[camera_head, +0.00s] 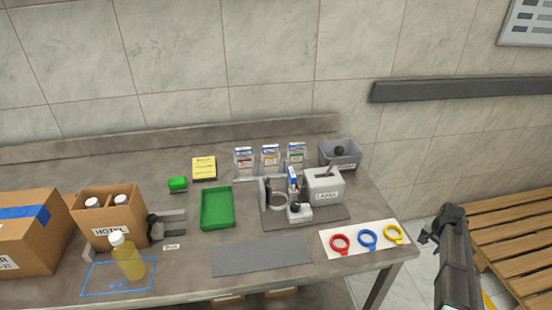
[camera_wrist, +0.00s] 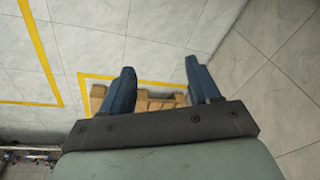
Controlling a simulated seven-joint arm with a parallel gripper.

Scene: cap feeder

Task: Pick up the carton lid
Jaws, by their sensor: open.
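No separate carton lid can be made out for sure. An open brown carton (camera_head: 103,225) labelled HOTEL stands at the left of the bench, with white-capped bottles inside. A larger brown box (camera_head: 25,235) with blue tape on top stands left of it, partly cut off by the picture edge. My gripper (camera_wrist: 162,84) is open and empty in the wrist view, pointing at the floor and a wooden pallet. In the head view, my gripper (camera_head: 434,229) is off the bench's right end, far from both boxes.
A yellow bottle (camera_head: 129,262) stands in a blue outline. A green tray (camera_head: 217,224), a capping station (camera_head: 326,190), small cartons (camera_head: 270,158) and coloured rings (camera_head: 368,240) occupy the bench (camera_head: 190,285). A grey mat (camera_head: 262,258) is bare. A wooden pallet (camera_head: 510,240) lies right.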

